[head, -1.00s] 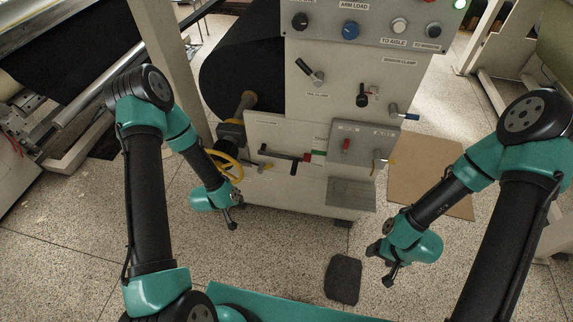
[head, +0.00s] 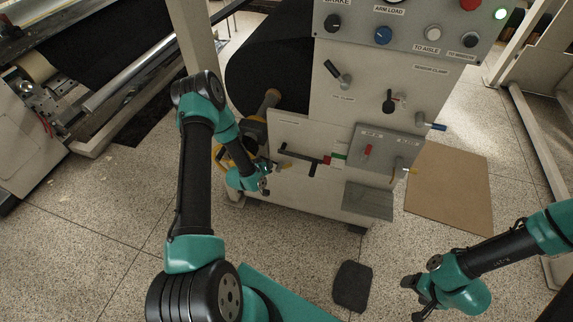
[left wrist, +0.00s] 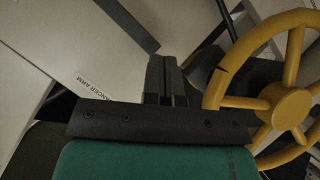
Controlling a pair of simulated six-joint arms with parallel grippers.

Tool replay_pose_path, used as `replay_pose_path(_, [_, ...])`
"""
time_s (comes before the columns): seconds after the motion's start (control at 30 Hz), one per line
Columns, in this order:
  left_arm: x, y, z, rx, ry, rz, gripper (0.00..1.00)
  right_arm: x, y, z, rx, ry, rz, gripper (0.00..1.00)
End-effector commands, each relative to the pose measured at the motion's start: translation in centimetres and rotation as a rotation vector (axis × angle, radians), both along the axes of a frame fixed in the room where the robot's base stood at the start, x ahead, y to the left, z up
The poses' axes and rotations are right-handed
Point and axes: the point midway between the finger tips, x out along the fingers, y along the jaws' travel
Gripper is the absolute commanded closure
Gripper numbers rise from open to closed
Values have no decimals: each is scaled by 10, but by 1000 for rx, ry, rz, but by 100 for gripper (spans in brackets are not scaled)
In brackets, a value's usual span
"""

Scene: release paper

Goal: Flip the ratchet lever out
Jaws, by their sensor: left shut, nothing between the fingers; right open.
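No part is labelled as the ratchet lever, and I cannot tell for certain which one it is. A long black lever (head: 300,156) lies across the machine's lower front, beside a red and green strip. A black bar (left wrist: 128,25) crosses the top of the left wrist view. The yellow handwheel (left wrist: 285,108) is at the right there, with dark parts behind it. My left gripper (head: 267,172) is shut and empty near the lower front panel, beside the handwheel; its fingers (left wrist: 164,65) point toward the machine. My right gripper (head: 413,297) is open, low and away from the machine.
The machine's upper panel (head: 410,28) carries several knobs. Clamp levers sit below, with a grey box (head: 377,155) bearing a red handle. A black roll (head: 260,75) stands behind. A dark mat (head: 352,287) and a brown board (head: 450,188) lie on open floor.

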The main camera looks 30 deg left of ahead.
Motion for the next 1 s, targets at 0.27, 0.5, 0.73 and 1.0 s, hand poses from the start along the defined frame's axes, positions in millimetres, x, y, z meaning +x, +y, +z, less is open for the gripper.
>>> replay_pose_path(0.27, [29, -5, -15, 1, -1, -2, 100, 0, 0, 0, 0, 0, 0, 30])
replay_pose_path(0.5, [65, -10, -34, 1, 0, -2, 100, 0, 0, 0, 0, 0, 0, 30])
replay_pose_path(0.73, [89, -19, -58, -2, 3, -2, 100, 0, 0, 0, 0, 0, 0, 30])
replay_pose_path(1.0, [96, -31, -77, -1, 2, -2, 100, 0, 0, 0, 0, 0, 0, 30])
